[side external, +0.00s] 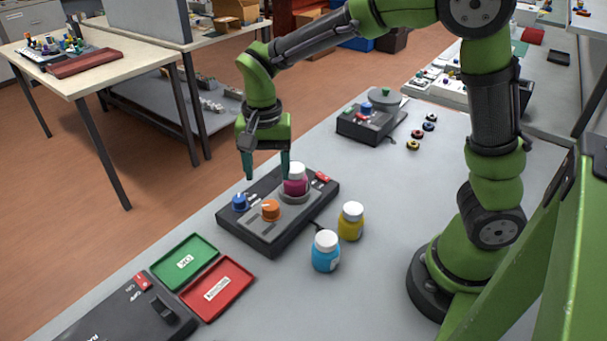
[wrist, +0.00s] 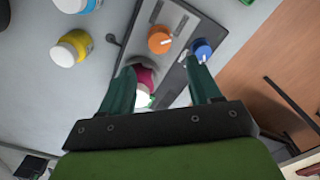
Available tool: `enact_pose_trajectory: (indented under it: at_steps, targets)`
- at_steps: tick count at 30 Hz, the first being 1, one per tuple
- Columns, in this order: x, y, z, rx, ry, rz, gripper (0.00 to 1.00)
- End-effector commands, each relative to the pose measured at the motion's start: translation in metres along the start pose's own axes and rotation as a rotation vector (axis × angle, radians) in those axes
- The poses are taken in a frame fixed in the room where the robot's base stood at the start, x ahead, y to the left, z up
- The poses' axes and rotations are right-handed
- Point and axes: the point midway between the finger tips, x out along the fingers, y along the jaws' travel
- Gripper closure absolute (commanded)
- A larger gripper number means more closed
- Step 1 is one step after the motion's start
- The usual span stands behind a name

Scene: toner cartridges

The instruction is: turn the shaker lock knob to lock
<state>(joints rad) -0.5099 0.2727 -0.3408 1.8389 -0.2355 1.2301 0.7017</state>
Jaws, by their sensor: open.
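The shaker (side external: 262,238) is a dark box on the grey table. It carries a blue knob (side external: 240,203) at its left end and an orange knob (side external: 270,210) at its front; I cannot tell which is the lock knob. Both knobs show a pale pointer mark in the wrist view, on the orange knob (wrist: 160,40) and the blue knob (wrist: 201,49). A magenta bottle with a white cap (side external: 295,184) stands in the shaker's round holder. My gripper (side external: 267,174) is open, pointing down above the shaker. No knob is between its fingers, and the magenta bottle partly hides behind one finger.
A yellow bottle (side external: 351,221) and a blue bottle (side external: 325,252) stand in front of the shaker. A green tray (side external: 207,243) and a red tray (side external: 245,298) lie to the left. Another dark device (side external: 362,128) stands farther back. A red switch (side external: 322,177) is on the shaker's right end.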

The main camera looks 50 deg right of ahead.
Motion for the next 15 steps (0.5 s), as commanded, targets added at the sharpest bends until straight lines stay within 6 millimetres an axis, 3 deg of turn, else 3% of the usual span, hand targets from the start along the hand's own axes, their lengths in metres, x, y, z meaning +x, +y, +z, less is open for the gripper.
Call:
enact_pose_trajectory:
  at_steps: [1,6,15]
  targets:
    - [-0.015,-0.001,0.0,-0.001,0.002,-0.007,0.37]
    - [-0.05,-0.001,0.0,0.001,0.001,-0.004,0.37]
    - [-0.08,0.0,0.0,0.0,0.0,0.0,0.37]
